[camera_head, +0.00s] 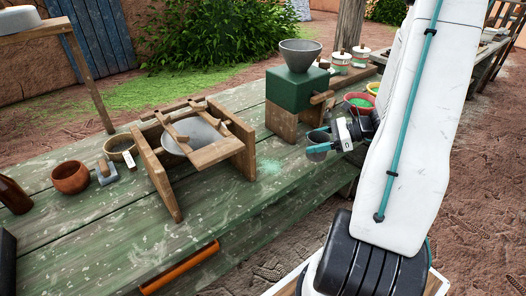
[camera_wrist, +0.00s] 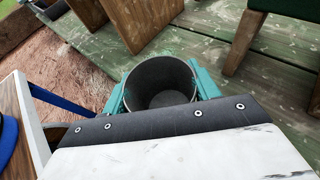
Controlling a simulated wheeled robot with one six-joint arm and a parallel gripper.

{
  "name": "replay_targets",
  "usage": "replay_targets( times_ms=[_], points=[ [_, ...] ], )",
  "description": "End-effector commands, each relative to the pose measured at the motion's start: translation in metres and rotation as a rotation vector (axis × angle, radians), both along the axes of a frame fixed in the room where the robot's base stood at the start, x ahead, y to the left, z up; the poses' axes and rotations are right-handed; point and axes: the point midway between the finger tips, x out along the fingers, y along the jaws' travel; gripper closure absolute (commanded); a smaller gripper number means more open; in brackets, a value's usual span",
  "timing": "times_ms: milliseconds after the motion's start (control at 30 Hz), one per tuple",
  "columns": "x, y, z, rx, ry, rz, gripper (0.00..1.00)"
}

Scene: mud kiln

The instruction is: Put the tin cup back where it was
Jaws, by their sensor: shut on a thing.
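The tin cup (camera_wrist: 161,80) is grey and round, and in the wrist view I look down into its open mouth; it looks empty. My gripper (camera_wrist: 160,92) has a teal finger on each side of the cup and is shut on it. In the head view, my gripper (camera_head: 322,140) holds the cup (camera_head: 318,152) in front of the green grinder, near the table's front edge. Whether the cup's bottom touches the tabletop cannot be told.
A green grinder (camera_head: 297,89) with a grey hopper stands behind the cup. A wooden frame (camera_head: 222,153) with a grey bowl stands left on the green table (camera_head: 100,233). Red (camera_head: 357,101) and yellow bowls sit behind my arm.

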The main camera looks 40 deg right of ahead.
Motion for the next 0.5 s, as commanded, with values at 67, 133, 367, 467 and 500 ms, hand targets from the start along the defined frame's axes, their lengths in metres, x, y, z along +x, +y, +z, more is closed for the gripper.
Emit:
replay_targets(
  times_ms=[67,133,367,467,500],
  points=[
    [0.011,0.011,-0.001,0.0,0.001,0.005,0.6],
    [0.025,0.023,-0.003,0.0,0.0,0.006,0.6],
    [0.071,0.064,-0.009,0.0,0.001,0.005,0.6],
    [0.088,0.079,-0.011,0.0,0.002,0.006,0.6],
    [0.094,0.083,-0.012,0.0,0.002,0.004,0.6]
  ],
)
